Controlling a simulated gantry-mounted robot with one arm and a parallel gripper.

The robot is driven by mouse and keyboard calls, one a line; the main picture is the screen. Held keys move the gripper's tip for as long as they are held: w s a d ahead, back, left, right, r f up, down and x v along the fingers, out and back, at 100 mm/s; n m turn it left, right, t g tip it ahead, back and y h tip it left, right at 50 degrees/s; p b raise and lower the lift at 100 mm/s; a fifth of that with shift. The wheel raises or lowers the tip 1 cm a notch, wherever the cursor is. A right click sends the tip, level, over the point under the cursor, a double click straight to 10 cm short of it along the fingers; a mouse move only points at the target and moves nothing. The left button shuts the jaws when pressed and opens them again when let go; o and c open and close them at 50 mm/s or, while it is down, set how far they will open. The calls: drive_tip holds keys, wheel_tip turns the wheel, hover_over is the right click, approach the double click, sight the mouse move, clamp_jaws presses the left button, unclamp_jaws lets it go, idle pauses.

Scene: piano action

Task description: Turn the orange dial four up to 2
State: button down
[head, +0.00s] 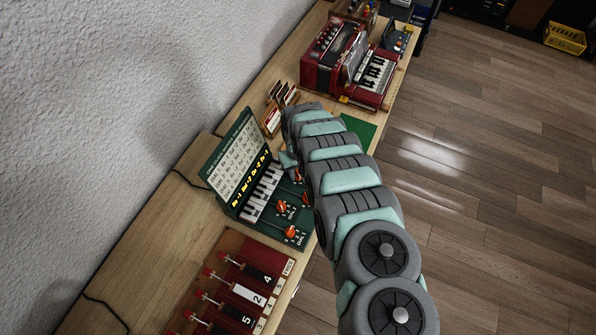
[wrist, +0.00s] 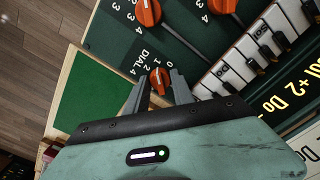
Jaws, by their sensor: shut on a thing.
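The orange dial four (wrist: 160,80) is on the dark green panel (wrist: 110,43), beside the white DIAL 4 label and small printed numbers. My gripper (wrist: 160,88) reaches down over it, with one grey finger on each side, shut on the dial. The dial's top shows between the fingers, but I cannot tell exactly which number its pointer meets. In the head view my gripper (head: 289,161) is at the far end of the panel's dial row, and my arm covers much of that area.
Other orange dials (head: 290,231) sit on the same panel, nearer in the head view. Piano keys (head: 262,190) and an upright chart (head: 238,160) stand beside them. A red tray (head: 232,243) with red-handled pieces lies in front. A red accordion (head: 335,60) stands beyond. A green mat (wrist: 82,92) lies beside the panel.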

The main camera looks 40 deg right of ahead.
drive_tip(key=n, duration=0.4)
drive_tip(key=shift+n, duration=2.2)
drive_tip(key=c, duration=1.1)
unclamp_jaws()
drive_tip(key=shift+r, duration=0.1)
wheel_tip(320, 180, up, 11)
drive_tip(key=shift+f+b, duration=0.2)
drive_tip(key=shift+b, duration=0.55)
